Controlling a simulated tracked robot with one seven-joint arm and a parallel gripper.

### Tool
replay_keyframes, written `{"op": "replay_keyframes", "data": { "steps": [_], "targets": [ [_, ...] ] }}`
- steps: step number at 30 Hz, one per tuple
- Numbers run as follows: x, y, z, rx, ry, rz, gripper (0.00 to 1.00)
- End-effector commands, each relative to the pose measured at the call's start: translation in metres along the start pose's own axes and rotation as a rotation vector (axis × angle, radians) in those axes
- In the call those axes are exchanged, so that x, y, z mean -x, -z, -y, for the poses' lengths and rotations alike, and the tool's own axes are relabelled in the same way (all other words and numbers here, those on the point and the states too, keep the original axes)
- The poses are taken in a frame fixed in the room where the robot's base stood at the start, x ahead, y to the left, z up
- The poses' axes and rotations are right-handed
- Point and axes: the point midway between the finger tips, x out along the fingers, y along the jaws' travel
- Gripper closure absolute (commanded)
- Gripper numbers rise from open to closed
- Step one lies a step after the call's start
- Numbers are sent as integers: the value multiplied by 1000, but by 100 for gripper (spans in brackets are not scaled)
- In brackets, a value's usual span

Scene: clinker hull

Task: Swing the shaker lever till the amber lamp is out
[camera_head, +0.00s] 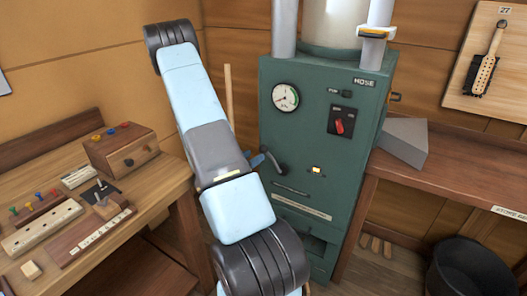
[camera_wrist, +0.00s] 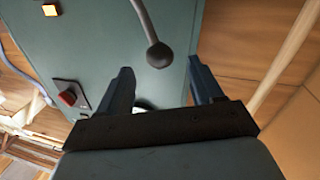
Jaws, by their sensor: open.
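The shaker lever (camera_head: 276,163) is a dark curved arm on the front of the green cabinet (camera_head: 345,78). In the wrist view the lever (camera_wrist: 146,22) ends in a round dark knob, which lies ahead of the gap between my fingertips. My gripper (camera_wrist: 162,76) is open, with one finger on each side of the knob's line and nothing between them. In the head view my arm hides most of the gripper; a bluish finger shows beside the lever. The amber lamp (camera_head: 316,170) glows right of the lever; it also shows in the wrist view (camera_wrist: 50,10).
A pressure gauge (camera_head: 285,97) and a red switch (camera_head: 339,127) sit above on the cabinet. A workbench (camera_head: 150,195) with a wooden box and pegs stands left. A shelf (camera_head: 450,165) and a black bucket (camera_head: 468,268) are at right.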

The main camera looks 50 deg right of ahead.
Motion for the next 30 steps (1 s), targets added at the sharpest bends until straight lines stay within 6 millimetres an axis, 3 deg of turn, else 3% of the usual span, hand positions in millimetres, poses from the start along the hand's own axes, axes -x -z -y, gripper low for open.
{"op": "replay_keyframes", "data": {
  "steps": [6, 12, 26, 30],
  "targets": [
    [-37, 0, -1, -1, -4, 2, 34],
    [-60, 0, 0, 0, -1, 1, 34],
    [-71, 0, 0, 0, 0, 1, 34],
    [-71, 0, 0, 0, 0, 1, 47]
  ]
}}
